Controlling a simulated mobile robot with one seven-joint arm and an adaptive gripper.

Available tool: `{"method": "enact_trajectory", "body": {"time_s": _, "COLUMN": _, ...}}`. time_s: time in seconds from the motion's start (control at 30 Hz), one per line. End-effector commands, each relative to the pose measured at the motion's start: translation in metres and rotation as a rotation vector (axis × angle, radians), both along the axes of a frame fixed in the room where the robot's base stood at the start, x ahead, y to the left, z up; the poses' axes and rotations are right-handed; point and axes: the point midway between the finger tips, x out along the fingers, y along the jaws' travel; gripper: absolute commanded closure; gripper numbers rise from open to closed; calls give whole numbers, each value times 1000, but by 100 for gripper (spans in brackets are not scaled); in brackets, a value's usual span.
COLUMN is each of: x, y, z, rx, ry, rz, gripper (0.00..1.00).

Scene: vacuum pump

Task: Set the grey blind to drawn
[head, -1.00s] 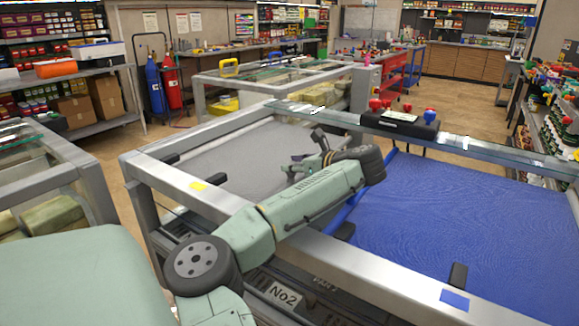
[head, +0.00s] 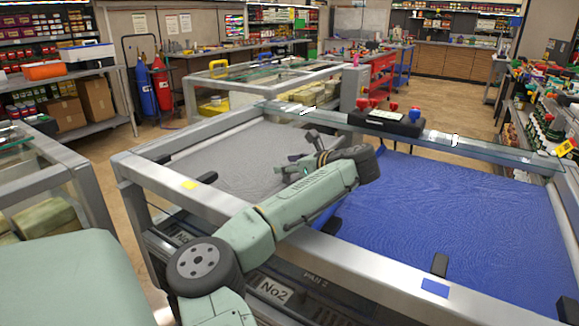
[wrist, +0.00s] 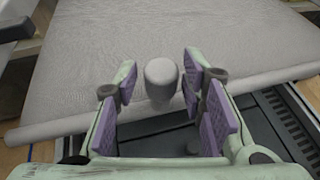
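The grey blind (head: 235,165) is a grey cloth stretched over the left part of the table frame in the head view. In the wrist view the grey blind (wrist: 120,45) fills the top and ends in a rolled edge, with dark slatted surface past it at lower right. A rounded grey knob (wrist: 161,75) stands at that edge. My gripper (wrist: 158,88) is open, with its purple pads on either side of the knob and gaps visible on both sides. In the head view my gripper (head: 297,165) is over the grey blind's right side, partly hidden by my wrist.
A blue blind (head: 450,205) covers the right part of the same frame. A black box (head: 385,122) with red and blue knobs sits on the far glass rail. The near metal rail (head: 365,265) runs beneath my arm. Another glass-topped table (head: 40,165) stands at left.

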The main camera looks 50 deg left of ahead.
Motion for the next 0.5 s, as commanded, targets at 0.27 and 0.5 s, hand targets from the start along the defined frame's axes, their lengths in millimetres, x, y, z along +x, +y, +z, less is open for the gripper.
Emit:
{"method": "enact_trajectory", "body": {"time_s": 0.27, "x": 1, "y": 0, "z": 1, "rx": 1, "ry": -2, "rz": -1, "gripper": 54}}
{"method": "enact_trajectory", "body": {"time_s": 0.5, "x": 2, "y": -10, "z": 5, "rx": 2, "ry": -3, "rz": -4, "gripper": 54}}
